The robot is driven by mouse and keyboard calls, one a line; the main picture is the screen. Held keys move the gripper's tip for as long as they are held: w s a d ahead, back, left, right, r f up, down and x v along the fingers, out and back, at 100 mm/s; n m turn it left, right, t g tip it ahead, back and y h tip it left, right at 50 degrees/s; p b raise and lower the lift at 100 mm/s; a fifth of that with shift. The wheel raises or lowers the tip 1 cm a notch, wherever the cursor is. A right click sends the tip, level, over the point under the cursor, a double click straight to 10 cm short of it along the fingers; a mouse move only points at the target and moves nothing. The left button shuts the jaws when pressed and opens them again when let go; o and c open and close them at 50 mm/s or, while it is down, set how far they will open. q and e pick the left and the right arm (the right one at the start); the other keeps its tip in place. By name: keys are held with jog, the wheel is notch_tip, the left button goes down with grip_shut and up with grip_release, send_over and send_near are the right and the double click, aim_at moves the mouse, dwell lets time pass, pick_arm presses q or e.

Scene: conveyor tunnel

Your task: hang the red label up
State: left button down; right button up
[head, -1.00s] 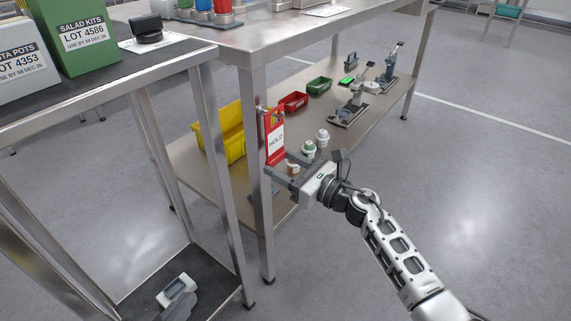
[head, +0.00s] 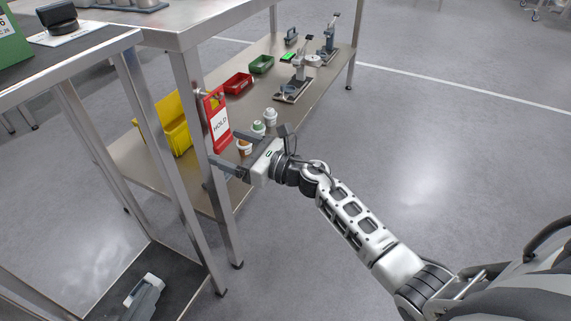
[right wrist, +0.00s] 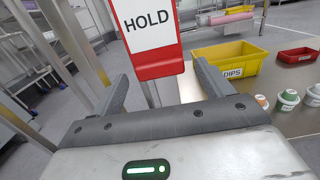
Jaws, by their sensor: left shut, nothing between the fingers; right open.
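The red label (head: 217,122) has a white panel reading HOLD. It is upright beside the table's front leg, its upper end at a small peg (head: 204,95) on that leg. Its lower part also shows in the right wrist view (right wrist: 157,66); the top is cut off there. My right gripper (head: 222,150) is open, just below and in front of the label. In the right wrist view its fingers (right wrist: 160,76) stand apart on either side of the label's lower end, with gaps at both sides. Whether the label touches the peg is unclear. My left gripper is out of view.
A yellow bin (head: 165,125), red tray (head: 238,83), green tray (head: 262,64) and small tubs (head: 269,116) stand on the lower shelf behind the leg. A grey-white device (head: 143,297) is low at the left. Open floor lies right.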

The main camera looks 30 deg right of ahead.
pick_arm(q)
jog(key=shift+d+r+t+p, duration=0.3)
jog(key=shift+r+p, duration=0.25)
jog(key=shift+p, duration=0.1)
pick_arm(e)
jog(key=v, duration=1.6)
pick_arm(q)
jog(key=shift+h, duration=0.3)
